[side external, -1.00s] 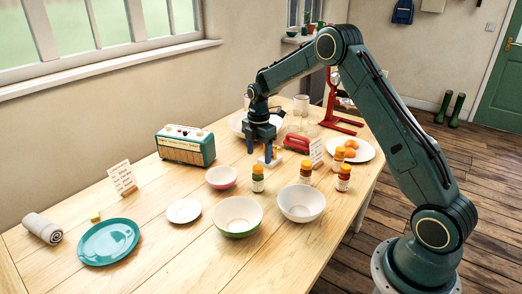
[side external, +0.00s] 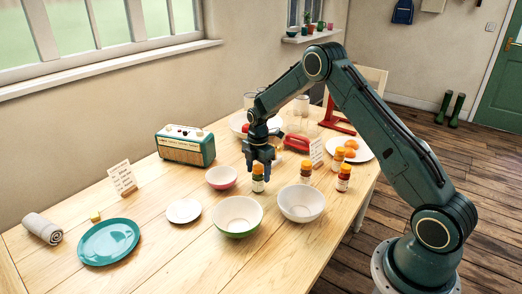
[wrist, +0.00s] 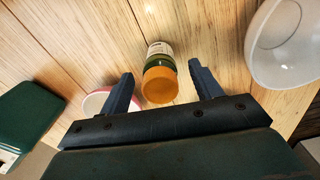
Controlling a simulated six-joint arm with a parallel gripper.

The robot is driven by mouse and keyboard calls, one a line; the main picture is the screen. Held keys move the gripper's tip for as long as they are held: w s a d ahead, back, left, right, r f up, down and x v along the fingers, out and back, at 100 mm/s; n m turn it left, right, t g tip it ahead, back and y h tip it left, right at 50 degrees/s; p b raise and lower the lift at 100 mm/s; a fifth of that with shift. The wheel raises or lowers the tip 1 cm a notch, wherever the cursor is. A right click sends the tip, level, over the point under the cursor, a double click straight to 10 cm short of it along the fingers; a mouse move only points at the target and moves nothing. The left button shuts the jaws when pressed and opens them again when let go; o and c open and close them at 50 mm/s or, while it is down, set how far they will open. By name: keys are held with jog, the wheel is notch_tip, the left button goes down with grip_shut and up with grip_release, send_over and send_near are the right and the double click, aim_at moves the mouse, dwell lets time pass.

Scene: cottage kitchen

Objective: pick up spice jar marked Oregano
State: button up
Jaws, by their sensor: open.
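A spice jar (side external: 258,184) with an orange lid and white label stands on the table; its label is too small to read. My gripper (side external: 260,165) is open just above it in the side view. In the wrist view, the same jar (wrist: 160,68) shows green contents and sits between the spread fingers of my gripper (wrist: 160,72), with space on both sides. Other orange-lidded jars stand to the right: one (side external: 305,177), one at the front right (side external: 343,184) and one behind (side external: 338,163). I cannot read which is Oregano.
A pink bowl (side external: 221,178) is left of the jar, a green bowl (side external: 236,228) and a white bowl (side external: 300,215) in front. A radio (side external: 185,146) is further left.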

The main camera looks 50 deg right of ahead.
jog(key=shift+f, duration=0.7)
jog(key=c, duration=1.2)
jog(key=shift+r, duration=0.1)
notch_tip(320, 180, up, 20)
dwell(0.4)
